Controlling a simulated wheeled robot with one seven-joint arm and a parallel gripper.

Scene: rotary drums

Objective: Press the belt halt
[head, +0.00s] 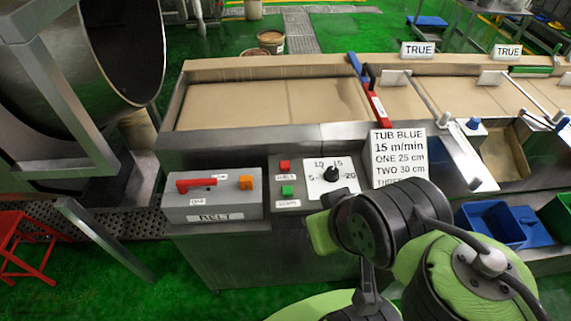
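The control panel (262,213) is on the near face of the belt machine. A small red button (285,165) sits at its upper left, above a white label (285,177) that seems to read HALT. A green button (287,190) with a START-like label is just below it. My arm comes in from the lower right, and a green part at its end (322,232) hangs below and right of the buttons, apart from them. My fingertips cannot be made out, so whether my gripper is open or shut does not show.
A grey box marked BELT (215,217) with a red lever (196,184) and an orange block (246,182) stands left of the buttons. A black dial (331,173) and a sign (398,152) are to the right. The space before the buttons looks clear.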

